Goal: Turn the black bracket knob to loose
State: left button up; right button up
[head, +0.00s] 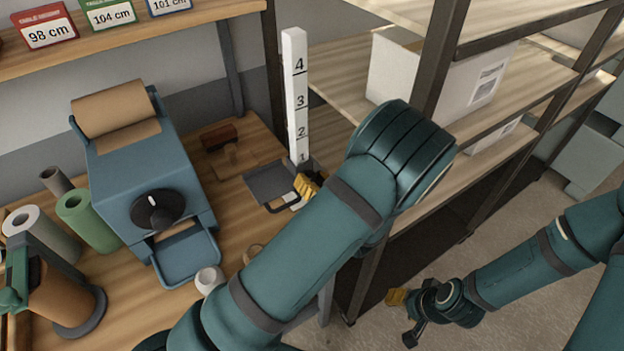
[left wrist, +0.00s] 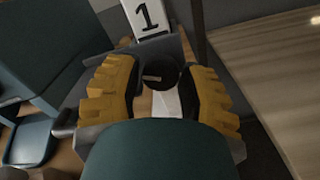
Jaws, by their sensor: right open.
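A black knob (left wrist: 160,76) with a short pale mark lies between the yellow fingers of my left gripper (left wrist: 160,88) in the left wrist view. The fingers are open, one on each side, with a gap to the knob. In the head view my left gripper (head: 306,188) is at the foot of a white numbered post (head: 296,95), partly hidden by my arm; the knob cannot be made out there. The post also shows in the left wrist view (left wrist: 148,16). My right gripper (head: 402,315) is open and empty, low over the floor at the right.
A blue dispenser (head: 140,165) with a brown roll and its own black dial (head: 157,209) stands left on the wooden bench. Green and grey rolls (head: 88,220) stand beside it. A metal shelf rack (head: 440,60) with a white box (head: 440,80) is close on the right.

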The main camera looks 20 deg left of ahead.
pick_arm(q)
jog(key=o, duration=0.3)
jog(key=v, duration=1.2)
jog(key=shift+a, duration=0.1)
